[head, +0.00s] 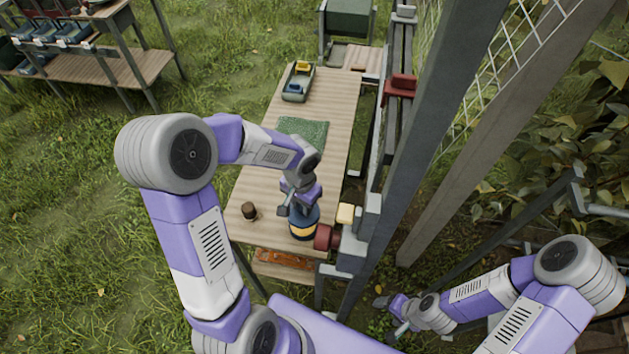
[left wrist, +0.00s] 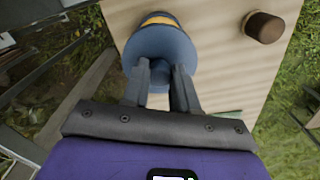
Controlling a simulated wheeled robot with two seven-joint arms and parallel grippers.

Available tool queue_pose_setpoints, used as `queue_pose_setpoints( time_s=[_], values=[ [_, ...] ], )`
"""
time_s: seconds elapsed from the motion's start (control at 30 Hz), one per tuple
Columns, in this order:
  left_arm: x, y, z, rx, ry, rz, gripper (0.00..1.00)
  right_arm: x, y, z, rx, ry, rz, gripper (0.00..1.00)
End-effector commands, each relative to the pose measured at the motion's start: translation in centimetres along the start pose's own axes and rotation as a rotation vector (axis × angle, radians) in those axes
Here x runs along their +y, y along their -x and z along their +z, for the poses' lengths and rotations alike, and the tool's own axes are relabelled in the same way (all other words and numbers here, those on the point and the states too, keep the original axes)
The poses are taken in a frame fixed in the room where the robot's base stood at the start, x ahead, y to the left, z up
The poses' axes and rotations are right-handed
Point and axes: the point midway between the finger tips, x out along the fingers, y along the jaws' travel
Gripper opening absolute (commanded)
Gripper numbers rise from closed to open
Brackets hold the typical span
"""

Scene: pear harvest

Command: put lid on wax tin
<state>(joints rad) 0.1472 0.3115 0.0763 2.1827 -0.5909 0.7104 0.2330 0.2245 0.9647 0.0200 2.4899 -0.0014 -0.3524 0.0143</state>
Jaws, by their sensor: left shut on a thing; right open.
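The wax tin (head: 302,231), dark blue with a yellow band, stands on the near end of the wooden table. In the left wrist view its yellow band (left wrist: 160,19) shows past the edge of a round blue lid (left wrist: 160,45). My left gripper (head: 298,204) is above the tin, its fingers shut on the lid's knob (left wrist: 158,85). The lid is over the tin; whether it is fully seated I cannot tell. My right gripper (head: 389,315) is open and empty, low over the grass, away from the table.
A small brown cylinder (head: 249,210) stands left of the tin. A dark red object (head: 326,237) and a yellow block (head: 346,213) are close on its right, near grey posts (head: 388,190). A green mat (head: 303,130) and a green crate (head: 298,82) lie farther back.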

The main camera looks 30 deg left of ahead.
Motion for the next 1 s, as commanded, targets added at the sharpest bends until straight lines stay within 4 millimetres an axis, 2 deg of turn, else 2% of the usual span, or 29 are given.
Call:
queue_pose_setpoints(
  time_s=[0.27,0.7,1.0],
  values=[
    [0.0,-1.1,0.0,-0.001,0.0,0.0,0.0,0.3,-0.8,0.0,-0.002,-0.001,0.0,0.73],
    [0.0,-5.4,0.0,-0.001,0.001,0.0,0.0,1.5,-4.0,-0.1,-0.001,-0.001,0.0,0.73],
    [0.0,-5.8,0.0,0.0,0.0,0.0,0.0,1.6,-4.2,-0.1,-0.001,0.0,0.0,0.73]
  ],
)
